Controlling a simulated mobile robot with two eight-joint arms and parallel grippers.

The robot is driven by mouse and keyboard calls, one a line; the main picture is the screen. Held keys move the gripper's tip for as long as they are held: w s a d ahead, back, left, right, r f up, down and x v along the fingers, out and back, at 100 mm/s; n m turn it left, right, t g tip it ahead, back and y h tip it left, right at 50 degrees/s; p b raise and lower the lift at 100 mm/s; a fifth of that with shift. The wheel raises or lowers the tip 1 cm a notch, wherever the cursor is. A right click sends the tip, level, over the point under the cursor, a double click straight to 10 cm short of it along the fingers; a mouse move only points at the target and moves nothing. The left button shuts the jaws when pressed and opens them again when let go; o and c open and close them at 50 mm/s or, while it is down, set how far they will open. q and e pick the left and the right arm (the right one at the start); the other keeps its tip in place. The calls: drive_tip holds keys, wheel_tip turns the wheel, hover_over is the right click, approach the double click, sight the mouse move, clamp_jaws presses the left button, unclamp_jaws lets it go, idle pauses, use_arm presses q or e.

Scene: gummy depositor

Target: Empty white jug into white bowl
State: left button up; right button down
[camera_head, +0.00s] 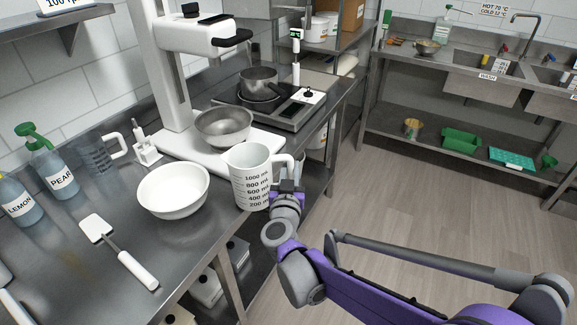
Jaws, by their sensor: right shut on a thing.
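The white jug (250,178) with dark millilitre marks is at the right edge of the steel table, upright or nearly so. My right gripper (287,187) is shut on its handle, at the jug's right side. I cannot tell whether the jug touches the table, and its contents are not visible. The white bowl (174,207) stands on the table just left of the jug. It looks empty. My left gripper is not in view.
A white spatula (138,270) lies in front of the bowl. A clear jug (96,155) and LEMON (18,207) and PEAR (58,180) bottles stand left. A mixer with a steel bowl (224,140) is behind. A pot (259,82) stands farther back.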

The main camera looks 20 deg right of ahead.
sight(281, 160)
drive_tip(key=shift+s+a+r, duration=0.1)
drive_tip(key=shift+a+r, duration=0.1)
drive_tip(key=shift+r, duration=0.25)
drive_tip(key=shift+a+r+n+p, duration=0.2)
drive_tip(key=shift+r+n+p, duration=0.1)
drive_tip(key=shift+n+p, duration=0.1)
drive_tip(key=shift+w+a+r+n+p, duration=0.25)
drive_tip(key=shift+r+n, duration=0.1)
drive_tip(key=shift+r, duration=0.1)
drive_tip(key=shift+w+a+r+n+p, duration=0.1)
drive_tip(key=shift+a+r+n+p, duration=0.15)
drive_tip(key=shift+r+n, duration=0.15)
drive_tip(key=shift+w+a+r, duration=0.1)
drive_tip(key=shift+a+r, duration=0.1)
drive_tip(key=shift+w+a+r+n+t+h, duration=0.15)
drive_tip(key=shift+a+r+n, duration=0.3)
drive_tip(key=shift+a+r, duration=0.1)
drive_tip(key=shift+w+a+r+n+t+h, duration=0.15)
drive_tip(key=shift+a+r+n, duration=0.25)
drive_tip(key=shift+r, duration=0.15)
